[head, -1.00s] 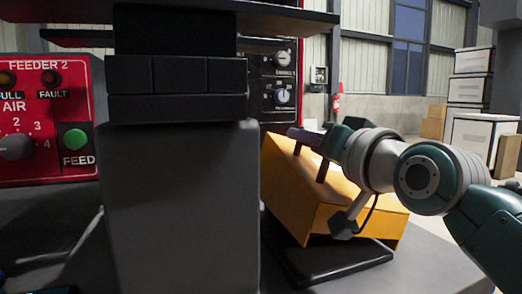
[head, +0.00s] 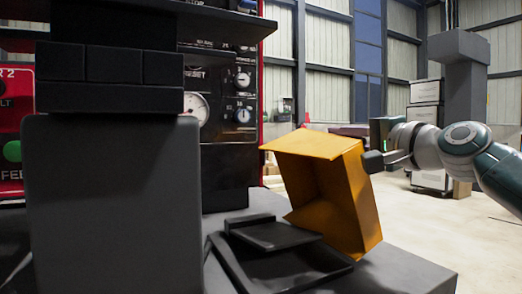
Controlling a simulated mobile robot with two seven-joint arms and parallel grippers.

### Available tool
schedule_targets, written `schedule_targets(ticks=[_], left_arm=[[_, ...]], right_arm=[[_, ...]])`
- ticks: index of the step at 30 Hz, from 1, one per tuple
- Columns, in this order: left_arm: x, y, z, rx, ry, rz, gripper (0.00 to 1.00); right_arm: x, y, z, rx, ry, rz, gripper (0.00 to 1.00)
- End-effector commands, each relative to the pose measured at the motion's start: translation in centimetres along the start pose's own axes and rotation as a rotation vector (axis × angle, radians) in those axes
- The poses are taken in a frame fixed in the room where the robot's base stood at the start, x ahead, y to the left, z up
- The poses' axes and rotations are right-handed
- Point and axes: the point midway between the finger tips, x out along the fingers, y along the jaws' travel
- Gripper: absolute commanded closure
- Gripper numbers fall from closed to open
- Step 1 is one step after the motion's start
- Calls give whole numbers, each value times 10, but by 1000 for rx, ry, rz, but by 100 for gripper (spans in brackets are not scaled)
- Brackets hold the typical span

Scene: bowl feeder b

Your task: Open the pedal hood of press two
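The yellow pedal hood (head: 355,205) stands tipped up on its edge at the right of the press, its hollow underside facing left. The black pedal (head: 275,235) is uncovered in front of it, within a dark raised frame (head: 230,272). My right gripper (head: 374,160) is at the hood's upper right edge, behind its far side. One dark finger shows close against the hood; whether it touches cannot be told. The hood hides part of the gripper, so its opening cannot be told. A purplish bar (head: 350,131) shows behind the hood's top. My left gripper is not in view.
A large grey block (head: 110,210) fills the left foreground. Behind it stands a black panel with a gauge (head: 196,108) and knobs. A red feeder panel (head: 12,110) is at far left. White boxes and a grey column (head: 466,110) stand beyond open floor at right.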

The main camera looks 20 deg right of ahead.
Motion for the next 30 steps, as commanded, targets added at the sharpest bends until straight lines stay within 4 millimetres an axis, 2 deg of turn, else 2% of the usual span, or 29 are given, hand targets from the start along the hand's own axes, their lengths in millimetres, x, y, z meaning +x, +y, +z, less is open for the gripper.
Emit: schedule_targets(ticks=[1,10,29,30], left_arm=[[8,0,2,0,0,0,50],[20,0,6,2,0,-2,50],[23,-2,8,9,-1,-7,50],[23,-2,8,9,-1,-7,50]], right_arm=[[0,3,-6,35,7,-10,100],[-1,15,-24,182,12,-11,100],[-1,20,-28,228,13,-9,100],[-1,20,-28,228,13,-9,79]])
